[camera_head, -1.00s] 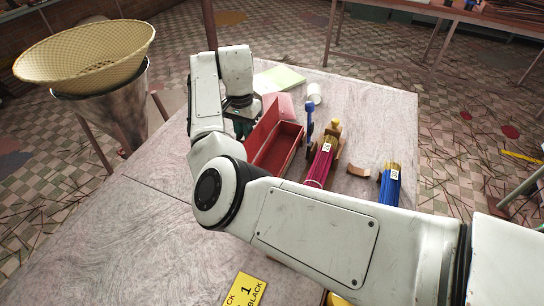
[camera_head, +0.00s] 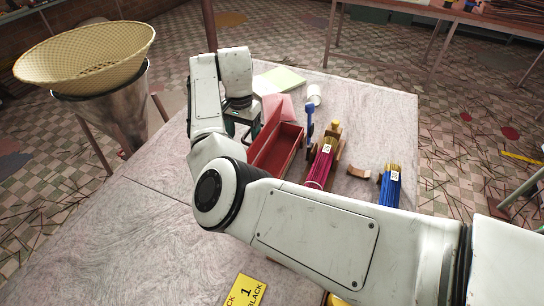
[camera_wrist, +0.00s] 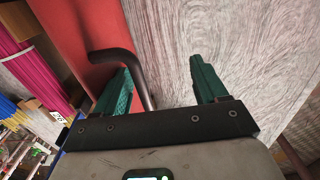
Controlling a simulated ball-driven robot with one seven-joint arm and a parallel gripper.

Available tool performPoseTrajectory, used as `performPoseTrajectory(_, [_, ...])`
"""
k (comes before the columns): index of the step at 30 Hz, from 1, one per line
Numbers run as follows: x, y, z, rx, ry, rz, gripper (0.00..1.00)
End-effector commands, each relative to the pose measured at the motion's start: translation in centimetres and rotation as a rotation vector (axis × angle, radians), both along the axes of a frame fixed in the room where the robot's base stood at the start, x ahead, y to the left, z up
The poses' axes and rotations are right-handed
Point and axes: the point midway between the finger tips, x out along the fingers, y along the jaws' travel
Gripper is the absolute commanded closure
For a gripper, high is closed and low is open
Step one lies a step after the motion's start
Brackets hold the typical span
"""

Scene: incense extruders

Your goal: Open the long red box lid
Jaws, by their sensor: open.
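The long red box (camera_head: 284,152) stands on the table with its inside showing, so it is open. Its red lid (camera_head: 264,138) is raised along the box's left side. My gripper (camera_head: 240,130) is on the left of the lid, partly hidden by my wrist in the head view. In the wrist view my gripper (camera_wrist: 160,88) has its two green fingers apart. A dark bent handle (camera_wrist: 132,68) on the red lid (camera_wrist: 82,42) lies between the fingers, close to the left one. I cannot tell whether they touch.
Right of the box are a blue-topped tool (camera_head: 309,120), a bundle of magenta sticks (camera_head: 320,165) and a bundle of blue sticks (camera_head: 390,186). A white cup (camera_head: 314,94) and a green sheet (camera_head: 280,79) lie behind. The table's left front (camera_head: 110,240) is clear.

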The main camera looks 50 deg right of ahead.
Motion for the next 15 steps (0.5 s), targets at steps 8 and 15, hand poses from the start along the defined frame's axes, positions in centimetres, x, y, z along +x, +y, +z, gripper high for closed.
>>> performPoseTrajectory(8, [0.0,0.0,0.7,-0.001,0.000,0.000,0.28])
performPoseTrajectory(15, [0.0,0.0,2.5,0.001,0.000,0.000,0.28])
